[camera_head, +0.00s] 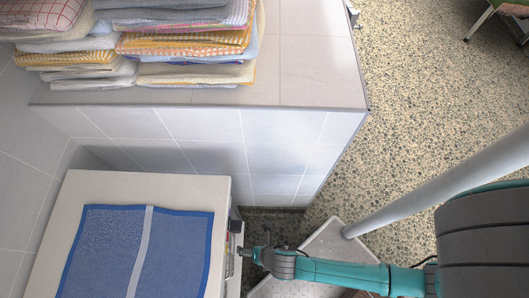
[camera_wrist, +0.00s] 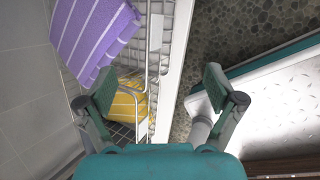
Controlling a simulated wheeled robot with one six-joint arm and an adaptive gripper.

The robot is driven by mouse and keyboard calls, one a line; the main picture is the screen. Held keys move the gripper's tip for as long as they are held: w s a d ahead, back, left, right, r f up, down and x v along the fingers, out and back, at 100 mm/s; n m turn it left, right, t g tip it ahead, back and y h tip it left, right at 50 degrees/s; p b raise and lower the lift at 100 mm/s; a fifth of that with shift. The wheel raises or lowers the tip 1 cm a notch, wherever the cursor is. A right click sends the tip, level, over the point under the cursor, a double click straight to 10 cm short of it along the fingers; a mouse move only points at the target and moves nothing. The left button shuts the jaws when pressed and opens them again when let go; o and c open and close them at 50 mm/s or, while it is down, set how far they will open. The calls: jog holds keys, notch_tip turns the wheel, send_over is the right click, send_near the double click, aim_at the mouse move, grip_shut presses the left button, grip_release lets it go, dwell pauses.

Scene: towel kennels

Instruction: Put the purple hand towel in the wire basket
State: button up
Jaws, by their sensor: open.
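The purple hand towel (camera_wrist: 95,32), with thin white stripes, shows in the wrist view at the upper left. It lies against wire mesh, and I cannot tell exactly how it is supported. The wire basket (camera_wrist: 152,70) has pale wires and runs down the left middle of the wrist view. A yellow striped towel (camera_wrist: 127,106) is behind its wires, lower than the purple one. My gripper (camera_wrist: 160,84) is open and empty, with the purple towel ahead and to the left of its fingers. In the head view my gripper (camera_head: 245,252) is beside the white cabinet, partly hidden.
A blue towel with a pale stripe (camera_head: 138,252) lies on the white cabinet (camera_head: 78,190). Stacks of folded towels (camera_head: 180,45) sit on a tiled ledge (camera_head: 310,60). A grey pole (camera_head: 440,185) rises from a metal plate (camera_head: 335,245).

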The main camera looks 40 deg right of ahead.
jog(key=s+d+r+m+t, duration=0.3)
jog(key=r+m, duration=0.6)
jog(key=r, duration=0.3)
jog(key=s+d+r+m+t+h, duration=0.1)
jog(key=s+d+r+m+t, duration=0.2)
jog(key=d+r+m, duration=0.3)
jog(key=s+d+r+m+t+h, duration=0.1)
jog(key=s+d+r+m+t, duration=0.2)
jog(key=r+m, duration=1)
notch_tip(320, 180, up, 6)
jog(key=shift+s+d+r+m, duration=0.2)
jog(key=shift+d+m, duration=0.1)
jog(key=shift+d, duration=0.4)
